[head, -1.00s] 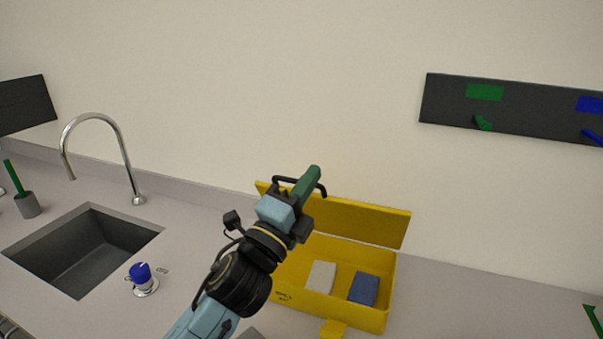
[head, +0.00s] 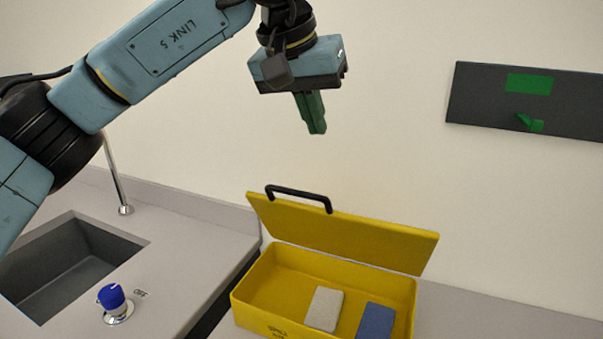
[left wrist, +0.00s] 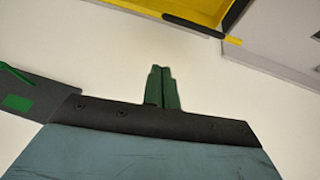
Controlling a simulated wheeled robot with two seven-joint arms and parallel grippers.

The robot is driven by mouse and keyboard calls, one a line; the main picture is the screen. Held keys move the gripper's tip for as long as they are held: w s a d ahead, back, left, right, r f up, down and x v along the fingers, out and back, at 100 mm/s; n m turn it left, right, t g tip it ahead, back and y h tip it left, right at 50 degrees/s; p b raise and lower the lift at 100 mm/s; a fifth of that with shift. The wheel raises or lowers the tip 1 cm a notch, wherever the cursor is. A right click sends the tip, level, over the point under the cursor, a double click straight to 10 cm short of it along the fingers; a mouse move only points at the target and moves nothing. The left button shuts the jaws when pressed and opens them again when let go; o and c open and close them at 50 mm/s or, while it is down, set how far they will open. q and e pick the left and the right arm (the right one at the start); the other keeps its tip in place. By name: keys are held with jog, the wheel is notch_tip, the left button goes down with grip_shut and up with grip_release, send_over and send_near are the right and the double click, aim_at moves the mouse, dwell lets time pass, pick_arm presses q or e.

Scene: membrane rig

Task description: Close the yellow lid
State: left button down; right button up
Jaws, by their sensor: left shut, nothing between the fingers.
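The yellow lid (head: 375,238) stands open, tilted up along the back of the yellow box (head: 247,303), with a black handle (head: 298,194) on its upper edge. The box holds a light grey block (head: 324,308) and a blue block (head: 376,321). My left gripper (head: 316,131) is shut and empty. Its green fingers point down in the air, above the lid and apart from it. In the left wrist view the shut fingers (left wrist: 161,72) show, with part of the yellow lid (left wrist: 205,10) and its black handle (left wrist: 193,25) beyond. My right gripper is not in view.
A sink (head: 70,262) and a blue-topped knob (head: 112,298) marked OFF are on the left counter. A dark gap separates that counter from the box. A dark panel (head: 480,95) with a green hook is on the wall at right.

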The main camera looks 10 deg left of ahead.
pick_arm(q)
notch_tip(320, 180, down, 10)
jog(key=w+a+y, duration=0.1)
jog(key=a, duration=0.1)
jog(key=shift+w+a+r+t+b, duration=0.15)
jog(key=shift+w+a+t+b, duration=0.15)
jog(key=shift+b, duration=0.1)
dwell(0.5)
